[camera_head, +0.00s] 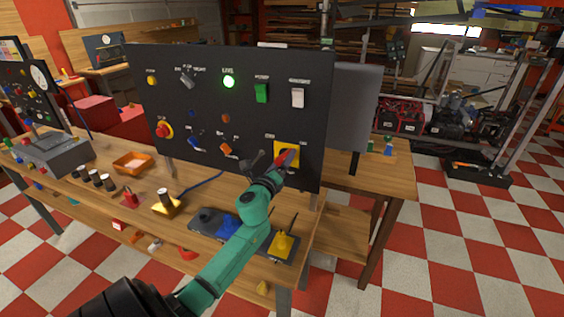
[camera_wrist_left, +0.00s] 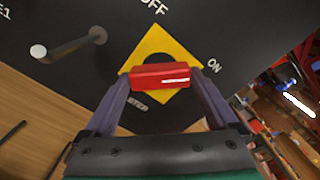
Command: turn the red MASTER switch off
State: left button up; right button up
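The red MASTER switch handle (camera_head: 286,158) sits on a yellow plate (camera_head: 294,151) at the panel's lower right. In the left wrist view the red handle (camera_wrist_left: 160,75) lies across the yellow diamond-shaped plate (camera_wrist_left: 154,45), with its right end toward the ON label and OFF above it. My left gripper (camera_head: 281,163) is at the switch. In the wrist view its two fingers (camera_wrist_left: 160,80) flank the handle, seemingly flush against both ends. The handle's middle shows between them; the finger contact faces are hidden. My right gripper is not in view.
The black panel (camera_head: 210,100) stands on a wooden bench and carries other controls. A green lamp (camera_head: 228,82) glows at the top. A grey lever (camera_wrist_left: 70,45) sticks out to the left of the switch. Floor to the right is partly open.

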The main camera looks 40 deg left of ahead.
pick_arm(q)
jog(key=shift+n, duration=0.4)
jog(key=n, duration=0.3)
jog(key=shift+n, duration=0.4)
jog(key=n, duration=0.4)
jog(key=shift+n, duration=0.3)
jog(key=n, duration=0.4)
jog(key=shift+p, duration=0.4)
jog(key=shift+f+n+p, duration=0.1)
jog(key=shift+n+p, duration=0.35)
jog(key=shift+n, duration=1.95)
jog(key=o, duration=1)
jog(key=shift+s+d, duration=0.1)
jog(key=shift+s, duration=0.05)
